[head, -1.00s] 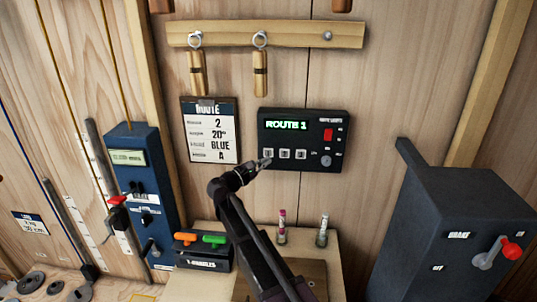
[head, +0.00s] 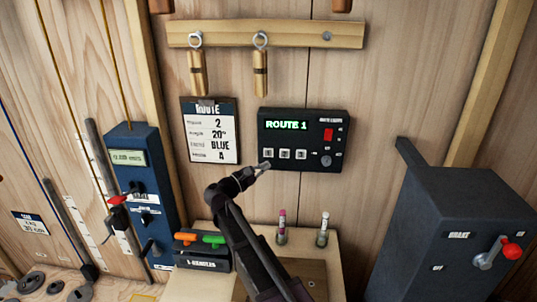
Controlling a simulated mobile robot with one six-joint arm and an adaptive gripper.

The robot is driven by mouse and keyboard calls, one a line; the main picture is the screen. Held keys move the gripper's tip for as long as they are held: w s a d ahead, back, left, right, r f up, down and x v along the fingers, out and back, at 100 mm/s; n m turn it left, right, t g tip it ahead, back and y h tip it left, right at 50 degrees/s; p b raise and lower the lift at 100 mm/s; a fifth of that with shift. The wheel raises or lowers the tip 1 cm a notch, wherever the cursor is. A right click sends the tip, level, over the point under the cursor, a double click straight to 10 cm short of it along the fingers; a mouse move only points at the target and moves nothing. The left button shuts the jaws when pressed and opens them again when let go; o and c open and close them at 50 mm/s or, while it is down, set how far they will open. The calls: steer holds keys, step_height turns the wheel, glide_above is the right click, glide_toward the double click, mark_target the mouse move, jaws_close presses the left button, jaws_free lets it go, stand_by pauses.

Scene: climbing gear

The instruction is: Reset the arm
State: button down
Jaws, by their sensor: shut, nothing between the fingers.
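My gripper (head: 263,167) is shut and empty, at the end of my dark arm reaching up from the bottom of the head view. Its tip is just below the leftmost button of the black control panel (head: 334,122); whether it touches the panel I cannot tell. The panel's green display reads ROUTE 1. It has a row of three buttons, a red switch and a knob.
A blue box (head: 140,185) with levers is on the left. A T-handle holder (head: 203,250) and two small vials (head: 282,228) stand on a wooden shelf (head: 312,247). A dark brake box (head: 450,225) with a red-knobbed lever is on the right. Wooden pieces hang from a rail (head: 275,35) above.

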steer(key=s+d+f+m+g+y+b, duration=0.1)
steer(key=s+d+f+m+g+y, duration=0.15)
steer(key=d+f, duration=0.35)
steer(key=s+d+f+m+g+y, duration=0.1)
steer(key=s+d+f+m+g, duration=0.25)
steer(key=d, duration=0.35)
steer(key=s+d+f+m+g+y+b, duration=0.1)
steer(key=s+d+f+m+g, duration=0.25)
steer(key=d+f, duration=0.3)
steer(key=s+d+f+m+g+y, duration=0.2)
steer(key=s+f+m+y, duration=0.2)
steer(key=s, duration=0.3)
steer(key=s+d+f+m+g+y+b, duration=0.1)
steer(key=s+d+f+m+g+y, duration=0.1)
steer(key=s+f+m+y, duration=0.2)
steer(key=s+m+y, duration=0.1)
steer(key=s+y, duration=0.1)
steer(key=s, duration=0.1)
steer(key=shift+s+f+m, duration=0.15)
steer(key=shift+f+m, duration=0.2)
steer(key=shift+f, duration=0.05)
